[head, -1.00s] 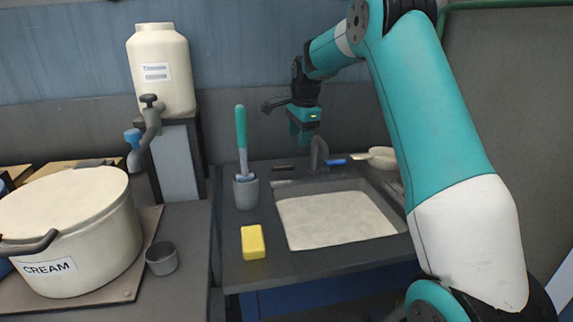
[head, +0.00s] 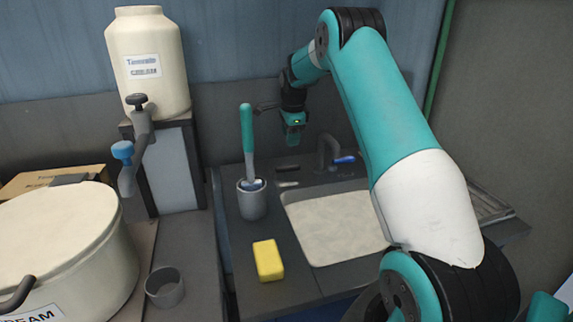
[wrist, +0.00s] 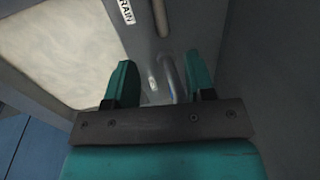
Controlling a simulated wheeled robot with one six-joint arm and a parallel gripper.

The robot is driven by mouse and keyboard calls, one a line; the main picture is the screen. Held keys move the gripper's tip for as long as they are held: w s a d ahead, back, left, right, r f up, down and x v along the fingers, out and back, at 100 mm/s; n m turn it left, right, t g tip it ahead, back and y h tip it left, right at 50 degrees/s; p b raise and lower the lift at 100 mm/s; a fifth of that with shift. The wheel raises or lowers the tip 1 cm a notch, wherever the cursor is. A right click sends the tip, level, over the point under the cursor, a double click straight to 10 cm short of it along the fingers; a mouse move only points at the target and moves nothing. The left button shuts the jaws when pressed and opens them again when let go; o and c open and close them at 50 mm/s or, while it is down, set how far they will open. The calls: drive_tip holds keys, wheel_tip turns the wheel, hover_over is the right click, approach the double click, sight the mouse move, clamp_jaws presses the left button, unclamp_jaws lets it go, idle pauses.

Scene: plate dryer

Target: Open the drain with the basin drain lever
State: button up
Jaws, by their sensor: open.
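The basin (head: 330,262) holds cloudy pale water; it also shows at upper left in the wrist view (wrist: 60,45). A short dark handle (head: 287,168), seemingly the drain lever, lies behind the basin's back left corner. A small pale label beside it reads DRAIN in the wrist view (wrist: 126,11), with a dark bar (wrist: 160,17) next to it. My gripper (head: 292,142) points down above the handle, apart from it. In the wrist view my gripper (wrist: 160,78) has its fingers spread with nothing gripped; a curved grey pipe shows beyond them.
A grey faucet (head: 323,150) with a blue handle (head: 344,160) stands just right of the dark handle. A cup with a teal-handled brush (head: 247,130) stands to the left. A yellow sponge (head: 268,260) lies in front. A cream pot and tank are further left.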

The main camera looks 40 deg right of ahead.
sight(286, 171)
drive_tip(key=f, duration=0.4)
drive_tip(key=w+d+f+p, duration=0.1)
drive_tip(key=f, duration=0.3)
drive_tip(key=w+f, duration=0.1)
drive_tip(key=f, duration=0.3)
drive_tip(key=shift+d+f+p, duration=0.15)
drive_tip(key=shift+f+p, duration=0.1)
drive_tip(key=shift+p, duration=0.05)
clamp_jaws()
